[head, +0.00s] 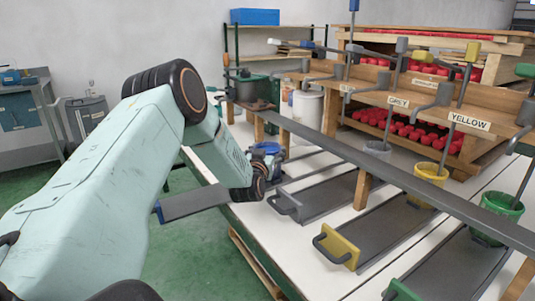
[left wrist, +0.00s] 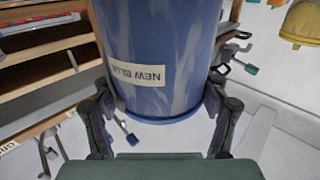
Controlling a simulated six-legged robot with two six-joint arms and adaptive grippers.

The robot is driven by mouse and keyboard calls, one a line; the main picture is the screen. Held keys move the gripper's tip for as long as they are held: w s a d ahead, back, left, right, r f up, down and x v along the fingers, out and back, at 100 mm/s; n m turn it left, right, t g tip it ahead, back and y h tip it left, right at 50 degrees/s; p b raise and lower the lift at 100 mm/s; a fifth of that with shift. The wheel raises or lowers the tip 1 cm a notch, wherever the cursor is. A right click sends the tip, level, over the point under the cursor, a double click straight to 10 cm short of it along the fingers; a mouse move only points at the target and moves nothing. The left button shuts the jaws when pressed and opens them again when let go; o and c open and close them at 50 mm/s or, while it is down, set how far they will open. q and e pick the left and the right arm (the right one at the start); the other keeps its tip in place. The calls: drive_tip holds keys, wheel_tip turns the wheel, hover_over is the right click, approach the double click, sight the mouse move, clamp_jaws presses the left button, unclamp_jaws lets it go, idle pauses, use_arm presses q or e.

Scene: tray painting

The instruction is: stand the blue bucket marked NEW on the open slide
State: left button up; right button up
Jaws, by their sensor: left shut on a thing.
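My left gripper (head: 272,168) is shut on the blue bucket (head: 267,147), which is mostly hidden behind it in the head view. In the left wrist view the blue bucket (left wrist: 165,40) fills the middle, its label (left wrist: 137,74) reading NEW BLUE upside down in the picture. The fingers of the left gripper (left wrist: 163,112) press on either side of it. A dark slide with a blue handle (head: 195,203) sticks out past the table's left edge, below and left of the gripper; its inner end is hidden behind the gripper. My right gripper is not in view.
Slides with grey (head: 285,203), yellow (head: 337,247) and green (head: 402,291) handles lie on the white table. Grey (head: 377,150), yellow (head: 428,190) and green (head: 500,208) buckets stand at their far ends. A long grey rail (head: 400,177) on wooden posts crosses above the slides.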

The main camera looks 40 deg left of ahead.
use_arm(q)
drive_tip(key=shift+s+d+r, duration=0.15)
drive_tip(key=o, duration=1.8)
drive_tip(key=shift+f, duration=0.25)
drive_tip(key=shift+r, duration=0.1)
drive_tip(key=shift+r, duration=0.25)
drive_tip(key=p+v, duration=0.3)
drive_tip(key=v, duration=0.9)
drive_tip(key=shift+f+p, duration=0.15)
drive_tip(key=shift+p, duration=0.15)
